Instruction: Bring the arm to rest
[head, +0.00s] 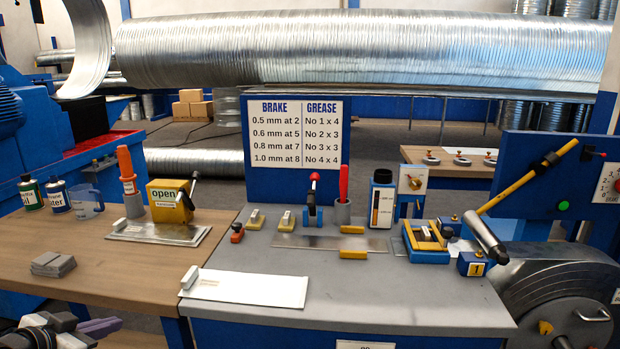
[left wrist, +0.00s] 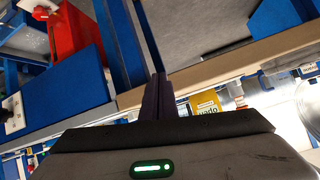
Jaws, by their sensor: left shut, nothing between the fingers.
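My left gripper (head: 114,323) is at the bottom left of the head view, low in front of the wooden bench. Its purple fingers point to the right and hold nothing. In the left wrist view its fingers (left wrist: 158,82) lie together, shut and empty. Most of the left arm is outside the head view. My right gripper is in neither view.
The wooden bench (head: 110,250) carries grey blocks (head: 53,264) and a yellow box (head: 170,201). The grey worktop (head: 345,279) holds a white sheet (head: 245,287), small tools and a sign (head: 296,133). A metal drum (head: 560,295) stands at right.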

